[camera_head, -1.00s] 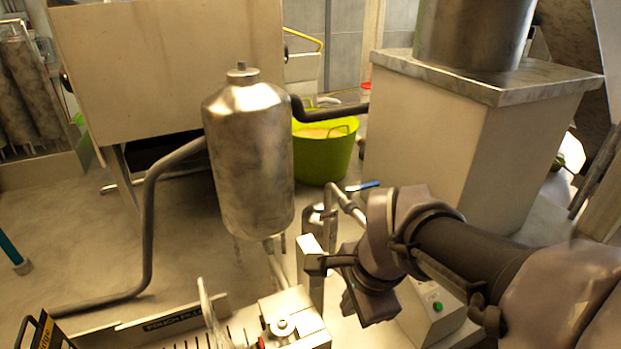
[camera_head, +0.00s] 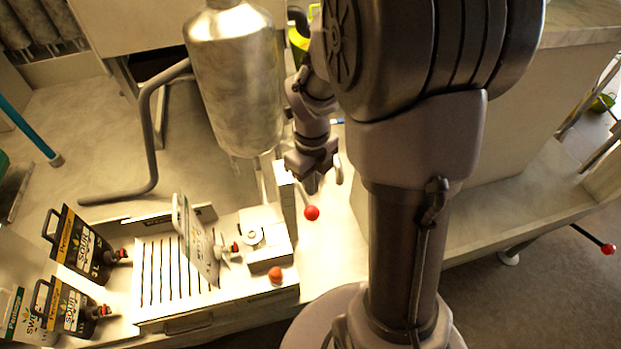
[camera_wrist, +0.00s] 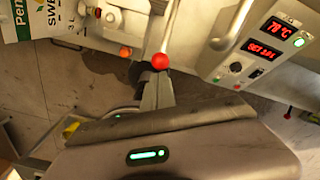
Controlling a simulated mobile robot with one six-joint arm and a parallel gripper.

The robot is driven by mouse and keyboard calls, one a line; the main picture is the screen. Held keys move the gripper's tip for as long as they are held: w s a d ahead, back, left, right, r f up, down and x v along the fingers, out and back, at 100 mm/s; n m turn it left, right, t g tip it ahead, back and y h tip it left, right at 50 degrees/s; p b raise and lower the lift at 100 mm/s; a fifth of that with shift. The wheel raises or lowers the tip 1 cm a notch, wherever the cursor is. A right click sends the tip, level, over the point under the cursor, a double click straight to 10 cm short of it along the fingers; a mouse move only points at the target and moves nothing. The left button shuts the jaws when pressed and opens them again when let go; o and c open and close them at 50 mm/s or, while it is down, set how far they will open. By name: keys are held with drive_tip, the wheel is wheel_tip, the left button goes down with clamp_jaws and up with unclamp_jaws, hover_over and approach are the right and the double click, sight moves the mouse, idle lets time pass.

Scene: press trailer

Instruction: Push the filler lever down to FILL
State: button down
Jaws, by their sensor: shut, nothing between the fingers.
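The filler lever, a thin rod with a red ball (camera_head: 312,213), sticks out beside the filler head (camera_head: 267,243) at the right end of the filling tray. In the wrist view the red ball (camera_wrist: 160,61) lies just beyond my fingertips, with its pale rod running up from it. My gripper (camera_head: 313,182) is shut and empty, pointing down close to the lever in the head view. In the wrist view my shut fingers (camera_wrist: 157,82) appear very near the ball; I cannot tell whether they touch it. No FILL marking is readable.
A pouch (camera_head: 196,240) stands at the filler, and an orange knob (camera_head: 275,274) sits on its front. More pouches (camera_head: 79,246) stand at left. The steel tank (camera_head: 236,80) is behind. A control box with a red display (camera_wrist: 263,40) is at right in the wrist view.

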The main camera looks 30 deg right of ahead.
sight(313, 213)
drive_tip(key=shift+f+b, duration=2.15)
drive_tip(key=shift+f, duration=1.7)
drive_tip(key=shift+s+a+f+b, duration=0.1)
drive_tip(key=shift+s+f+b, duration=0.15)
drive_tip(key=shift+f+b, duration=0.35)
drive_tip(key=shift+s+f+b, duration=0.25)
drive_tip(key=shift+f+b, duration=0.15)
drive_tip(key=shift+f, duration=0.35)
drive_tip(key=shift+s+a+f+b, duration=0.1)
drive_tip(key=shift+s+f+b, duration=0.05)
drive_tip(key=shift+f+b, duration=1.05)
drive_tip(key=shift+s+f+b, duration=0.15)
drive_tip(key=shift+f+b, duration=0.9)
drive_tip(key=shift+b, duration=0.15)
drive_tip(key=shift+r, duration=0.1)
wheel_tip(313, 213, up, 10)
drive_tip(key=p, duration=0.6)
drive_tip(key=shift+p, duration=0.4)
